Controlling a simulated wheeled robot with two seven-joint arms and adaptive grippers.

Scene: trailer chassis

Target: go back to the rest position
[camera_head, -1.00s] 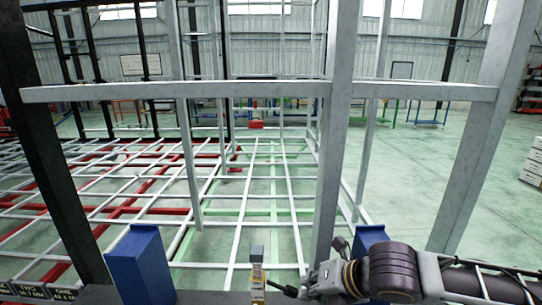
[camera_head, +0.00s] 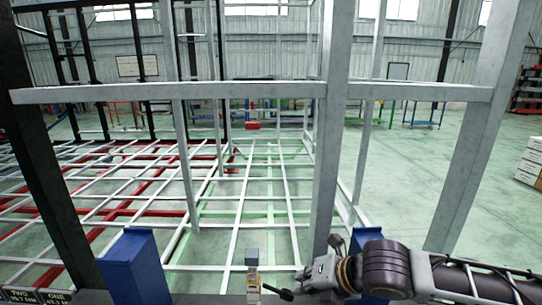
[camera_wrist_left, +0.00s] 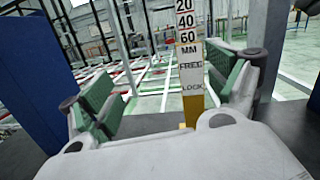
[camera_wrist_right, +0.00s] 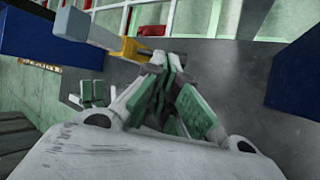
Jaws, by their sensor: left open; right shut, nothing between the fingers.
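My right gripper (camera_head: 285,291) is low in the head view, with its arm coming in from the right. In the right wrist view (camera_wrist_right: 165,72) its green-padded fingers are together with nothing between them. Beside it is a small post with a yellow part (camera_wrist_right: 130,47) and a grey top. That post also stands upright in the head view (camera_head: 253,273). My left gripper (camera_wrist_left: 165,82) is open in the left wrist view, its green pads wide apart. The post, marked FREE and LOCK (camera_wrist_left: 190,75), shows between them, not gripped. I cannot make out the left gripper in the head view.
Blue blocks stand left (camera_head: 132,268) and right (camera_head: 362,242) on the dark work surface. A grey upright frame (camera_head: 327,150) with a crossbar (camera_head: 170,91) stands ahead. Beyond lies a chassis grid (camera_head: 240,210). Open floor (camera_head: 405,170) shows on the right.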

